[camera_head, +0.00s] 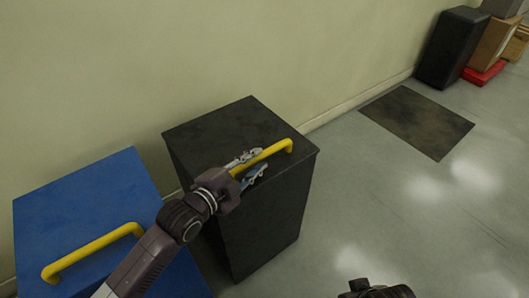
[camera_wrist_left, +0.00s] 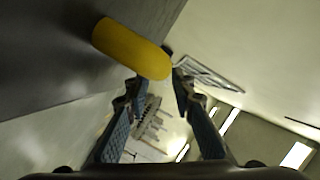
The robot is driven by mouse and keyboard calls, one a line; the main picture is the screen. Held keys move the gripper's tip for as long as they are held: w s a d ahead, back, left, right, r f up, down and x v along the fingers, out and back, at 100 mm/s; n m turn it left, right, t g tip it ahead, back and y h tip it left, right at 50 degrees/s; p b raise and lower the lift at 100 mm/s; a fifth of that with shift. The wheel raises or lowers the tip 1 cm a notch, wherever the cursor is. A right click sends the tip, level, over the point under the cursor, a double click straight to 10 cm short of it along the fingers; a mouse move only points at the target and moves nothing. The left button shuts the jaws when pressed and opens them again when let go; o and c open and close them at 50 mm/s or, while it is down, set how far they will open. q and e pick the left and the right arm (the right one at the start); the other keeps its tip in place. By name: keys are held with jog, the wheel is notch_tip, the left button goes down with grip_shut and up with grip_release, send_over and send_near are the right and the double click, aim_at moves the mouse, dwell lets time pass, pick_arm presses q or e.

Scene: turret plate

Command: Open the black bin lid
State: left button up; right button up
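The black bin (camera_head: 265,220) stands against the wall. Its dark lid (camera_head: 222,124) lies flat and closed on top, with a yellow bar handle (camera_head: 277,149) along the front edge. My left gripper (camera_head: 252,166) is open at the handle's left part, its fingers apart on either side of the bar in the head view.
A blue bin (camera_head: 90,200) with a yellow handle (camera_head: 92,250) stands left of the black bin, under my left arm. A dark floor mat (camera_head: 417,121) lies to the right. A black box (camera_head: 452,47) and other boxes stand at the far right. The floor between is clear.

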pick_arm(q)
jog(key=shift+b+x, duration=0.35)
jog(key=shift+x, duration=1.9)
pick_arm(e)
jog(key=shift+v, duration=1.5)
pick_arm(q)
jog(key=shift+f, duration=0.1)
jog(key=shift+c, duration=0.4)
grip_shut()
